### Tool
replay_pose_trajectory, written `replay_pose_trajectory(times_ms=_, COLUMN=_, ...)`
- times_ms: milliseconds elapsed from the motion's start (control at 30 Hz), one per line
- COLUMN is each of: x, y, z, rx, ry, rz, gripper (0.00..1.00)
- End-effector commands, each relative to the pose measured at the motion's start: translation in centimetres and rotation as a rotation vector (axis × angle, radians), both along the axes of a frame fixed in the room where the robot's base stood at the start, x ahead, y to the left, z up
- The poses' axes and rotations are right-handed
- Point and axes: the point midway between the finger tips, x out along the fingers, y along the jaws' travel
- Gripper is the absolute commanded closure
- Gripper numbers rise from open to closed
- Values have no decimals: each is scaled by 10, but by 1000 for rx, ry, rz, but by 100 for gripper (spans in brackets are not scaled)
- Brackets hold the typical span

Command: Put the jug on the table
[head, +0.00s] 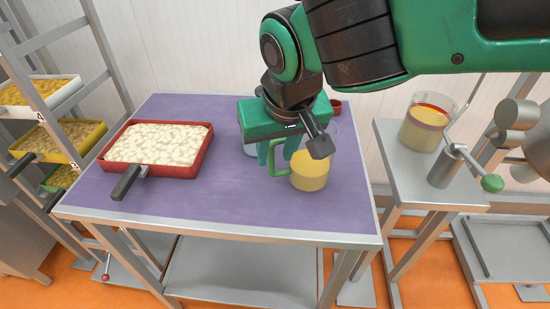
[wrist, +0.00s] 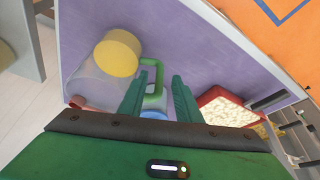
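The jug (head: 310,172) is clear with yellow contents and a green handle. It is upright and appears to stand on the purple-topped table (head: 215,215), right of centre. In the wrist view the jug (wrist: 117,55) is at upper left, its handle pointing right. My gripper (head: 279,160) points down at the handle side of the jug. In the wrist view its green fingers (wrist: 163,80) are apart, with the handle near the left finger and partly in the gap. I see no firm grip on it. My gripper hides part of the jug's upper body.
A red tray (head: 150,172) of pale pieces with a dark handle sits on the table's left. A bluish item (wrist: 155,115) is behind my gripper, and a small red item (head: 336,106) is at the back. A side stand (head: 415,185) holds another container (head: 425,125) and a green-knobbed lever (head: 491,183).

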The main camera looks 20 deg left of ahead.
Motion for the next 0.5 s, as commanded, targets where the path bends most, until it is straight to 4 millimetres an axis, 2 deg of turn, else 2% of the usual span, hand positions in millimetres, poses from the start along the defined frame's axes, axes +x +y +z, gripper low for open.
replay_pose_trajectory(times_ms=33, x=-3, y=-2, z=11, rx=4, ry=-1, rz=-1, gripper=69)
replay_pose_trajectory(times_ms=200, x=-13, y=-9, z=39, rx=3, ry=-1, rz=-1, gripper=69)
replay_pose_trajectory(times_ms=500, x=-21, y=-15, z=62, rx=0, ry=0, rz=-1, gripper=69)
